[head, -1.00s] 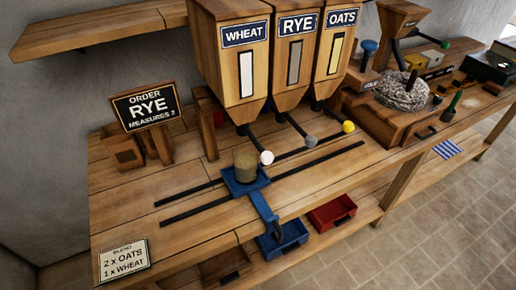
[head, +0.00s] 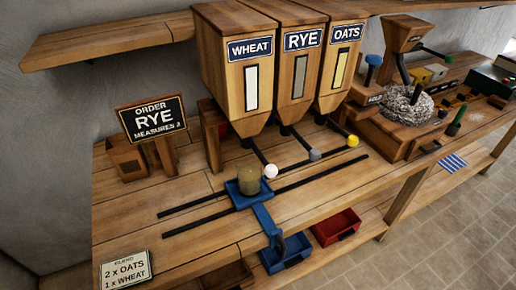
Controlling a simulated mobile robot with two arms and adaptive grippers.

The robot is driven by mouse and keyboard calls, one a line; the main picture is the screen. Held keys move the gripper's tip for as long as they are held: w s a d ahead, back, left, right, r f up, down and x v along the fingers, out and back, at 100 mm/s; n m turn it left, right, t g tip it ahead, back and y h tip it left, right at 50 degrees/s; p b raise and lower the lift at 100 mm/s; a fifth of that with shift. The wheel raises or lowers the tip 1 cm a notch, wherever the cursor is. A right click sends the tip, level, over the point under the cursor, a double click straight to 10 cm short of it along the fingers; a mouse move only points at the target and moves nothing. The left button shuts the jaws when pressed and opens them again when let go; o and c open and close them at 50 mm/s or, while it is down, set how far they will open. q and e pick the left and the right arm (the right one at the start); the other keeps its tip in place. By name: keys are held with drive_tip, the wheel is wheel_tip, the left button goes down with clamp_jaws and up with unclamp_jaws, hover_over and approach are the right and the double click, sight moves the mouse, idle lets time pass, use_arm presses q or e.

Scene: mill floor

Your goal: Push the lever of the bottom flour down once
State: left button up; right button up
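Three wooden bins stand side by side, labelled WHEAT (head: 226,85), RYE (head: 292,90) and OATS (head: 333,80). A dark lever slopes out from under each. The wheat lever ends in a white ball (head: 271,171), the rye lever in a grey ball (head: 315,155), the oats lever in a yellow ball (head: 352,141). A tan cylindrical cup (head: 248,179) stands on a blue carriage (head: 236,201) on two dark rails, in front of the wheat bin and left of the white ball. Neither gripper is in view.
A black sign (head: 153,119) reads ORDER RYE MEASURES, its number unclear. A card (head: 125,269) reads BLEND 2 x OATS, 1 x WHEAT. Blue (head: 285,253) and red (head: 336,226) bins sit below the worktop. A millstone (head: 403,103) stands right. The rails' left part is clear.

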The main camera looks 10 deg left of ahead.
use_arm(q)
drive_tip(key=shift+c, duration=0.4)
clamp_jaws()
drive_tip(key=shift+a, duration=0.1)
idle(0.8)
